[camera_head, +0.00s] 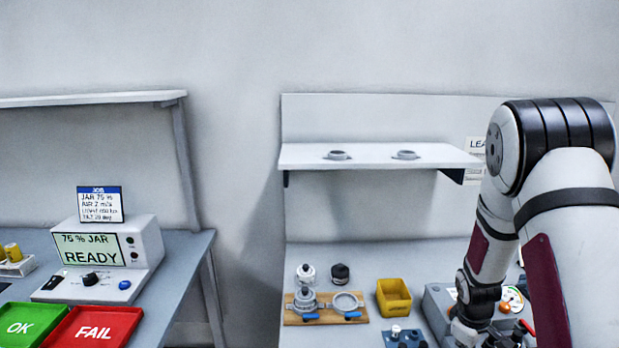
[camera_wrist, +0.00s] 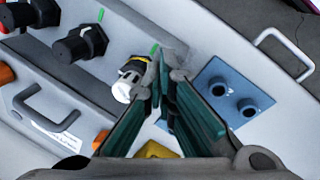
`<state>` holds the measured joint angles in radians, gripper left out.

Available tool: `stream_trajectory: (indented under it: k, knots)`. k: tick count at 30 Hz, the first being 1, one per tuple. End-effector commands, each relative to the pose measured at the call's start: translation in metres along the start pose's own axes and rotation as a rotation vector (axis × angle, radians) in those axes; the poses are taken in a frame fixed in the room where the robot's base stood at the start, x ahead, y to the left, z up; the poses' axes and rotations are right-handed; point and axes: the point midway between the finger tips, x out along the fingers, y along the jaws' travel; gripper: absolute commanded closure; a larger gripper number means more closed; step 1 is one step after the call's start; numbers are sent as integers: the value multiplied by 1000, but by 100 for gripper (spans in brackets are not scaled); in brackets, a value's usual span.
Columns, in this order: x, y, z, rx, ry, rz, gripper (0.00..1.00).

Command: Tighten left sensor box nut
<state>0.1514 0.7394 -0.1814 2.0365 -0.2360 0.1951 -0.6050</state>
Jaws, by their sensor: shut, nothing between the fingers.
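The grey sensor box (camera_head: 437,300) stands on the bench at the lower right of the head view, partly hidden by my arm. The wrist view shows a grey housing with two black ribbed nut-like fittings, one (camera_wrist: 80,45) at upper left and one (camera_wrist: 32,13) in the corner. A white fitting with a yellow and black collar (camera_wrist: 130,80) is just left of my fingertips. Green marks show near the fittings. I cannot tell for certain which is the left nut. My gripper (camera_wrist: 163,75) is shut and empty, with its tips close beside the white fitting; contact is unclear.
A blue plate with two dark ports (camera_wrist: 232,94) lies right of my fingers. Metal handles (camera_wrist: 284,52) stick up at both sides. The head view shows a yellow bin (camera_head: 394,297), a wooden board with fittings (camera_head: 326,318), a gauge (camera_head: 512,298) and an overhead shelf (camera_head: 375,157).

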Motion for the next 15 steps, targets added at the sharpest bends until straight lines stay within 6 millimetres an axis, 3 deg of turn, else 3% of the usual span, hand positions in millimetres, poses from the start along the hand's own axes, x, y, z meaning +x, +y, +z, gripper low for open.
stream_trajectory:
  k: [15]
  knots:
    - [0,-1,-11,-1,3,4,100]
